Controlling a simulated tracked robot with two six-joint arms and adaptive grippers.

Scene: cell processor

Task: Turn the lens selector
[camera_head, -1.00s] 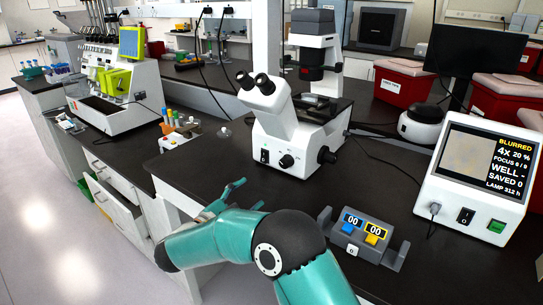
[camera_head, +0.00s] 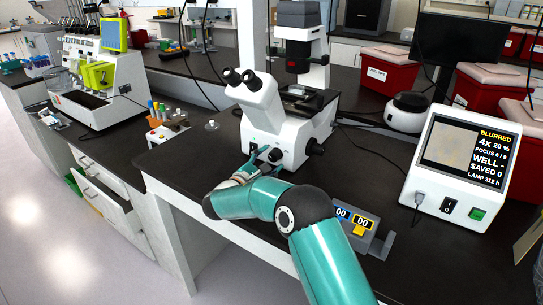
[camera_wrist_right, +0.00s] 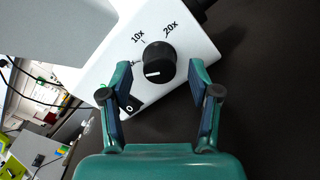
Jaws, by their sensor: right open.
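The lens selector (camera_wrist_right: 159,63) is a round black knob with a white pointer line on the white microscope base. Labels 10x and 20x are printed beside it, and its pointer lies toward the left, where a further mark is partly hidden. My right gripper (camera_wrist_right: 166,85) is open, with one finger on each side of the knob and a gap to it. In the head view the right gripper (camera_head: 262,168) is at the front of the white microscope (camera_head: 262,110). My left gripper is not in view.
A black rocker switch (camera_wrist_right: 132,104) is beside the left finger. The screen (camera_head: 466,152) at the right reads BLURRED, 4x, 20 %. A grey counter box (camera_head: 352,222) stands on the black bench, partly behind my arm.

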